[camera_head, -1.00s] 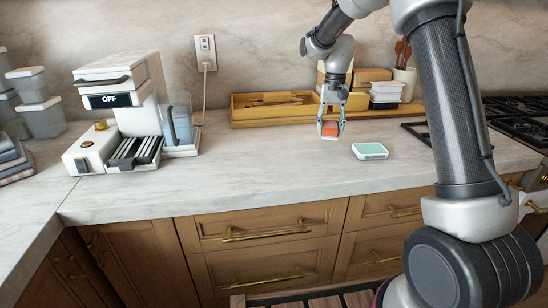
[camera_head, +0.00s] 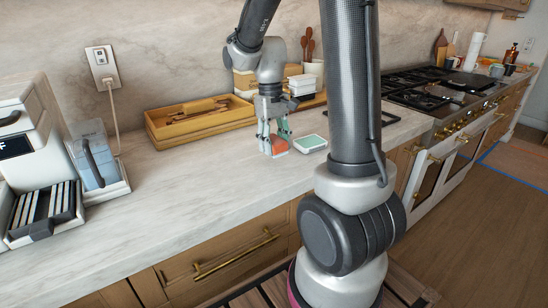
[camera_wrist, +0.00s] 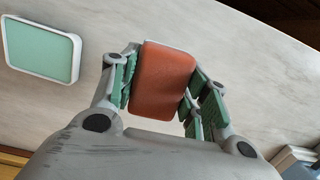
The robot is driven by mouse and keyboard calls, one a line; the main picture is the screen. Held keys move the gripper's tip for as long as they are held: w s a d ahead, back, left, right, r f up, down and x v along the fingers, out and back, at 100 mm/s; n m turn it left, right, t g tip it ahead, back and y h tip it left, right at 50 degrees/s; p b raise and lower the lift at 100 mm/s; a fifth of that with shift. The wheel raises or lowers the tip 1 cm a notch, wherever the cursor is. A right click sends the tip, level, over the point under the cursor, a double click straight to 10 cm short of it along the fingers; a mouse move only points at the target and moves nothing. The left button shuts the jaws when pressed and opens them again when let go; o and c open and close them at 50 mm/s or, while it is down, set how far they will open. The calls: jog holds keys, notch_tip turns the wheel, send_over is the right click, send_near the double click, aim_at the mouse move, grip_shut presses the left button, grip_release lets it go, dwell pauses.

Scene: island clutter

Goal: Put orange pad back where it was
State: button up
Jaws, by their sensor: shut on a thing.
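The orange pad (camera_head: 278,146) is between the green-lined fingers of my gripper (camera_head: 273,140). In the wrist view the orange pad (camera_wrist: 163,78) shows its orange face and a pale edge, with my gripper (camera_wrist: 163,92) shut on its two sides. The pad is at or just above the marble counter; I cannot tell whether it touches. A similar pad with a green face and white rim (camera_head: 310,143) lies on the counter just right of my gripper. It also shows at the upper left of the wrist view (camera_wrist: 40,48).
A wooden tray (camera_head: 199,124) stands at the back against the wall. White stacked boxes (camera_head: 302,86) and a utensil holder (camera_head: 314,68) stand behind my gripper. The stove (camera_head: 440,92) is to the right. A coffee machine (camera_head: 22,150) is at left. The counter's middle (camera_head: 190,185) is clear.

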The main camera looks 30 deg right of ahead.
aim_at(275, 165)
jog(key=shift+f, duration=2.25)
jog(key=o, duration=1)
jog(key=shift+f, duration=0.15)
jog(key=r, duration=0.4)
jog(key=w+r, duration=0.1)
jog(key=r, duration=0.7)
jog(key=shift+w, duration=0.2)
jog(key=s+a+r+t, duration=0.1)
jog(key=s+t, duration=0.1)
jog(key=s, duration=0.4)
jog(key=s+a+r+t, duration=0.1)
jog(key=s+r+t, duration=0.1)
jog(key=s, duration=0.3)
jog(key=s+a+r+t, duration=0.1)
jog(key=s+r, duration=0.1)
jog(key=s, duration=0.4)
jog(key=shift+s+t, duration=0.3)
jog(key=shift+t, duration=0.1)
